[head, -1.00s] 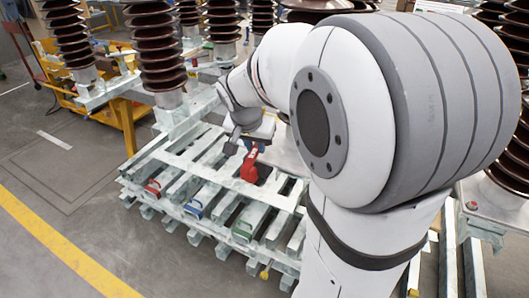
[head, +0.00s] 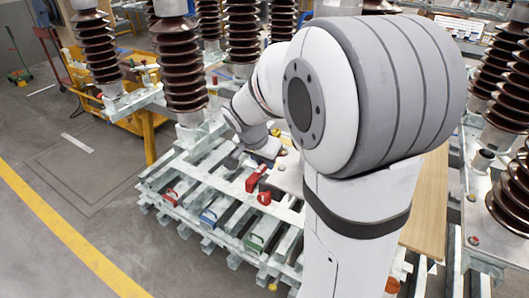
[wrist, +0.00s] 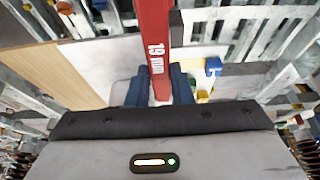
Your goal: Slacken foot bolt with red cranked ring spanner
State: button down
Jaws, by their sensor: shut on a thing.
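The red cranked ring spanner (head: 256,181) is in my gripper (head: 262,158), above the pale slatted steel rack. In the wrist view the spanner (wrist: 154,45), marked "19 mm", runs up between the dark blue fingers of my gripper (wrist: 158,88), and its far end is cut off by the top edge. The fingers are shut on its shank. In the head view its lower end looks clear of my arm. I cannot make out the foot bolt in either view.
The slatted rack (head: 218,186) holds red (head: 171,196), blue (head: 208,216) and green (head: 254,243) items. Brown ribbed insulators (head: 180,65) stand behind and at right. A yellow trolley (head: 120,100) is at back left. A wooden board (head: 428,205) lies right of my arm. Floor at left is clear.

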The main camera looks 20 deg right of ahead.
jog(key=shift+r, duration=0.1)
jog(key=shift+f+b, duration=0.7)
jog(key=shift+f, duration=1.4)
jog(key=shift+r, duration=0.15)
jog(key=shift+b, duration=0.65)
jog(key=shift+f+b, duration=1.1)
jog(key=shift+b, duration=0.15)
